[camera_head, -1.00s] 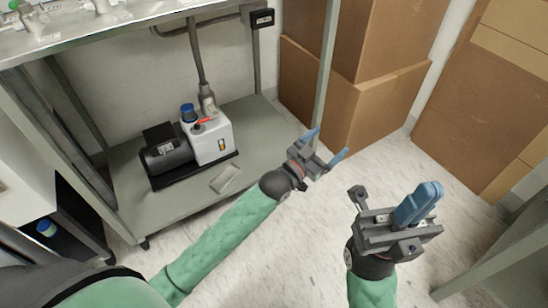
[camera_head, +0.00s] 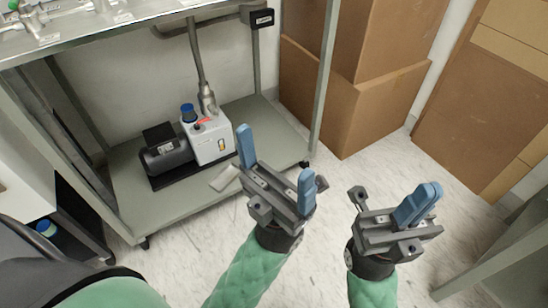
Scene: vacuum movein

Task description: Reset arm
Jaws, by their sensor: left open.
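My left gripper (camera_head: 276,163) is raised in the middle of the head view. Its two blue fingers stand well apart, with nothing between them. Its green arm comes up from the bottom edge. My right gripper (camera_head: 420,207) is to the right of it, on a green arm. Its blue fingers overlap along the line of sight, so the gap between them is unclear, and I see no object held there. The two grippers are side by side, apart from each other.
A vacuum pump (camera_head: 205,138) with a hose (camera_head: 196,65) stands on the rack's lower shelf (camera_head: 170,212), behind my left gripper. Glassware (camera_head: 40,22) is on the top shelf. Cardboard boxes (camera_head: 345,110) stand at the back. Another rack frame (camera_head: 495,258) is at lower right. White floor lies between.

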